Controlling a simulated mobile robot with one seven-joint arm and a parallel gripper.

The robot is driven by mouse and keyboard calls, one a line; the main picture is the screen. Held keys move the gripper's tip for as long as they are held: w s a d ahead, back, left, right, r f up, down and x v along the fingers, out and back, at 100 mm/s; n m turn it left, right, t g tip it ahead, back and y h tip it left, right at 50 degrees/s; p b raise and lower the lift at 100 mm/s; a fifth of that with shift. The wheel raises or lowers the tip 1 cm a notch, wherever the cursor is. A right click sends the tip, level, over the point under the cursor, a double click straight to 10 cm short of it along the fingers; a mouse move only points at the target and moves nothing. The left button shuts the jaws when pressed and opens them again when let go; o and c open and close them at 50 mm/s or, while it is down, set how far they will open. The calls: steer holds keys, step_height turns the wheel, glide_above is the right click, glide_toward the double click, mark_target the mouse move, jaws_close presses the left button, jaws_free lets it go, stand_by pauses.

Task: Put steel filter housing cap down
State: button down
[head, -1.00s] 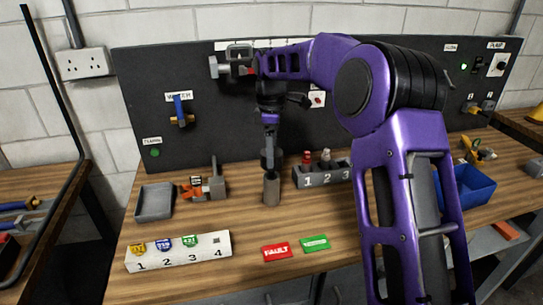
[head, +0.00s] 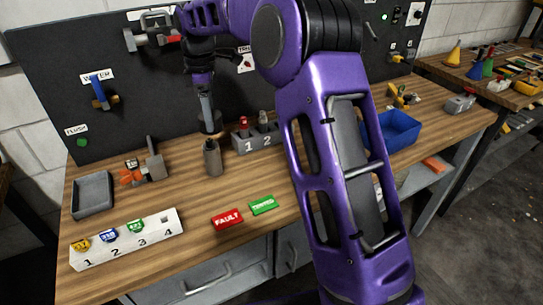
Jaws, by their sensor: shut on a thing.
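My gripper (head: 208,124) points down over the workbench, shut on the steel filter housing cap (head: 212,134), a small round piece at its fingertips. Directly below stands an upright grey-brown cylinder (head: 213,160), the filter housing by its look, with a dark top. The cap is just above the cylinder's top; a narrow gap seems to show between them, but it is too small to be sure.
A grey tray (head: 92,196) lies left, beside a small grey-and-orange fixture (head: 150,168). A numbered grey rack (head: 258,139) stands right of the cylinder. A white numbered strip (head: 127,240), red FAULT tag (head: 227,219) and green tag (head: 263,205) lie in front. Bare wood lies between.

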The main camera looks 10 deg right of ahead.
steer(key=s+d+f+b, duration=0.2)
steer(key=s+d+b, duration=0.1)
steer(key=d, duration=0.7)
steer(key=s+d+f+b, duration=0.2)
steer(key=s+d+f, duration=0.1)
steer(key=d, duration=0.8)
steer(key=shift+s+d+f+b, duration=0.15)
steer(key=shift+f+b, duration=0.15)
steer(key=shift+f, duration=1.35)
steer(key=shift+s+d+f+b, duration=0.15)
steer(key=shift+f+b, duration=0.2)
steer(key=shift+f, duration=1.3)
steer(key=shift+s+d+f+b, duration=0.15)
steer(key=shift+f+b, duration=0.15)
steer(key=shift+f, duration=1.35)
steer(key=shift+a, duration=0.1)
steer(key=shift+f, duration=0.2)
jaws_free()
step_height(320, 180, up, 12)
steer(key=p, duration=0.2)
steer(key=shift+r, duration=0.2)
